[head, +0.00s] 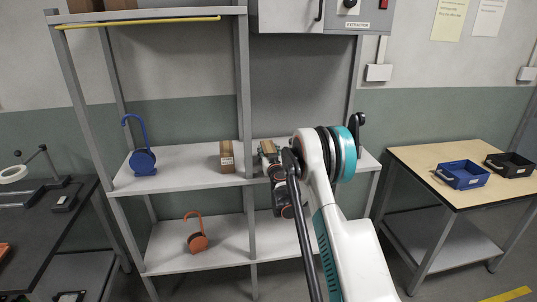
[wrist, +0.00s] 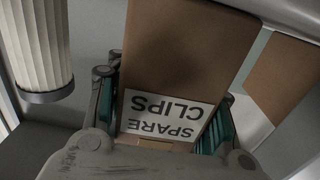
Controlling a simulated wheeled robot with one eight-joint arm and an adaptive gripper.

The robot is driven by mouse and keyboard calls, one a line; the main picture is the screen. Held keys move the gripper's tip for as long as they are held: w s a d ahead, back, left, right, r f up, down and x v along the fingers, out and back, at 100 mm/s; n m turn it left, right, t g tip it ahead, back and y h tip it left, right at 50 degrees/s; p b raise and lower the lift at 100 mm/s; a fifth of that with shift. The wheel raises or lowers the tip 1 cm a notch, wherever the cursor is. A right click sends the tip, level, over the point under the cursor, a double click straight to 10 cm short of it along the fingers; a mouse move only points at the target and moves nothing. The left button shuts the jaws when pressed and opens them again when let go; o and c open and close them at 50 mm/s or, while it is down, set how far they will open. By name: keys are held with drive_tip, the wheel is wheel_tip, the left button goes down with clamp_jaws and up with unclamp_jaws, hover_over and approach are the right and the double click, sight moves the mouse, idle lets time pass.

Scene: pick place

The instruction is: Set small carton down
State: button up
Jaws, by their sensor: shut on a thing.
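The small carton (wrist: 185,55) is brown cardboard with a white "SPARE CLIPS" label, upside down in the wrist view. My gripper (wrist: 165,125) is shut on it, with a teal-padded finger on each side. In the head view my gripper (head: 270,162) is at the middle shelf (head: 190,183), right of the rack's front post.
Another brown carton (head: 227,156) stands on the middle shelf, left of the post. A blue object (head: 143,160) is farther left, an orange one (head: 198,241) below. A table at right holds a blue bin (head: 462,175) and a black bin (head: 510,165).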

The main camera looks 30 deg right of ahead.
drive_tip(key=shift+r, duration=0.1)
drive_tip(key=o, duration=1.2)
